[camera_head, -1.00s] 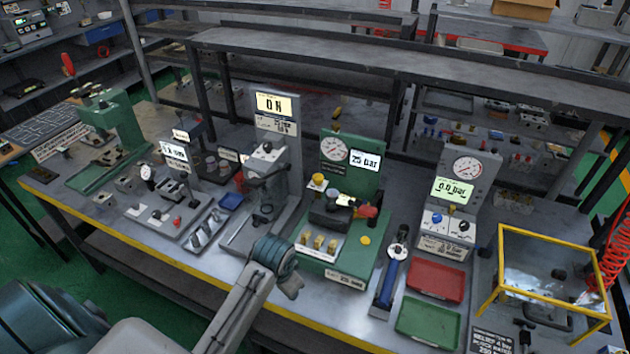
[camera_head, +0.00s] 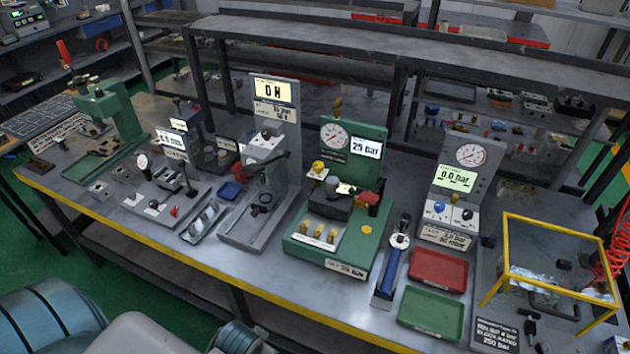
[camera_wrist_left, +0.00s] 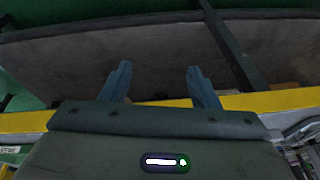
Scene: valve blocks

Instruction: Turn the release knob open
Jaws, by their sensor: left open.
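The green valve station (camera_head: 350,190) with a gauge and a "25 bar" display stands mid-bench. It carries a yellow knob (camera_head: 318,167) at its left and a red part (camera_head: 374,197) at its right. The grey gauge station (camera_head: 458,185) reads "0.0 bar" and has a blue knob (camera_head: 438,207) and a black knob (camera_head: 467,214). I cannot tell which is the release knob. My left gripper (camera_wrist_left: 160,78) is open and empty in the wrist view, near the bench's yellow front edge. Its fingers do not show in the head view. My right gripper is not in view.
A red tray (camera_head: 438,270) and a green tray (camera_head: 430,314) lie right of a blue-handled tool (camera_head: 391,270). A yellow-framed clear box (camera_head: 548,262) stands at the right. A grey press stand (camera_head: 268,165) stands left of the green station. The yellow bench edge (camera_head: 205,268) runs along the front.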

